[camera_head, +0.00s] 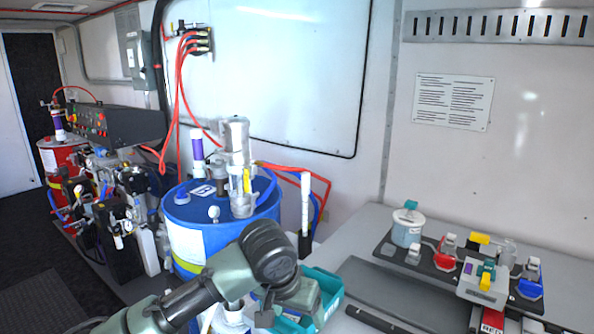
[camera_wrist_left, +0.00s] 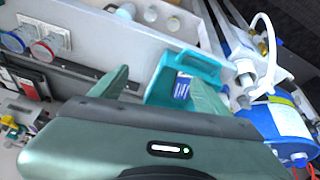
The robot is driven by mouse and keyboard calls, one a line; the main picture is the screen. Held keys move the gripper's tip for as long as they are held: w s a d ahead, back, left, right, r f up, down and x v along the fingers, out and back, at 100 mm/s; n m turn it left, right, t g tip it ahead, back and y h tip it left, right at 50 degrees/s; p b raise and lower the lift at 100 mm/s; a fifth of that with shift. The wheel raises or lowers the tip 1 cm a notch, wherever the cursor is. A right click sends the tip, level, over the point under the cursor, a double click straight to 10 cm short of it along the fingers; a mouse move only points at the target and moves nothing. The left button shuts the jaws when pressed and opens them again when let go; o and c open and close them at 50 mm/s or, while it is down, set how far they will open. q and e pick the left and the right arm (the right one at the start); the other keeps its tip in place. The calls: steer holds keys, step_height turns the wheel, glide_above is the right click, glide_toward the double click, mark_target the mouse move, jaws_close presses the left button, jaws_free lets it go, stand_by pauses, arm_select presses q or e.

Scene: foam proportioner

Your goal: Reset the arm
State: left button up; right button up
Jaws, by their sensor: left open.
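My left arm comes in from the lower left of the head view, its grey-green links bent in front of the blue drum. My left gripper (camera_head: 285,305) is low in the middle, partly hidden by its own wrist, and overlaps the teal bin (camera_head: 329,296). In the left wrist view its two fingers (camera_wrist_left: 158,88) are spread apart with nothing between them that they grip. The teal bin (camera_wrist_left: 206,62) shows beyond and between the fingers. My right gripper is in neither view.
A blue drum (camera_head: 210,225) with a metal pump stands behind my left arm. A grey bench (camera_head: 365,225) on the right carries a tray of valves and fittings (camera_head: 445,262). A red drum (camera_head: 62,156) and pump machinery stand at left. Dark floor lies at far left.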

arm_select(q)
steer(key=s+a+f+h, duration=0.2)
steer(key=s+f+h, duration=0.1)
steer(key=s+f, duration=1)
steer(key=s+a+f+n+y, duration=0.1)
steer(key=s+a+f+y, duration=0.25)
steer(key=s+a, duration=0.55)
steer(key=s+a+f+n+y, duration=0.2)
steer(key=s+a+f, duration=0.3)
steer(key=s+a, duration=0.45)
step_height(320, 180, down, 28)
steer(key=g+b, duration=0.1)
steer(key=g, duration=0.1)
steer(key=s+a+f+g, duration=0.1)
steer(key=s+a+f, duration=0.2)
steer(key=s+f, duration=1.2)
steer(key=shift+s+f+m+b, duration=0.3)
steer(key=shift+s+f+b, duration=0.15)
steer(key=shift+s, duration=0.65)
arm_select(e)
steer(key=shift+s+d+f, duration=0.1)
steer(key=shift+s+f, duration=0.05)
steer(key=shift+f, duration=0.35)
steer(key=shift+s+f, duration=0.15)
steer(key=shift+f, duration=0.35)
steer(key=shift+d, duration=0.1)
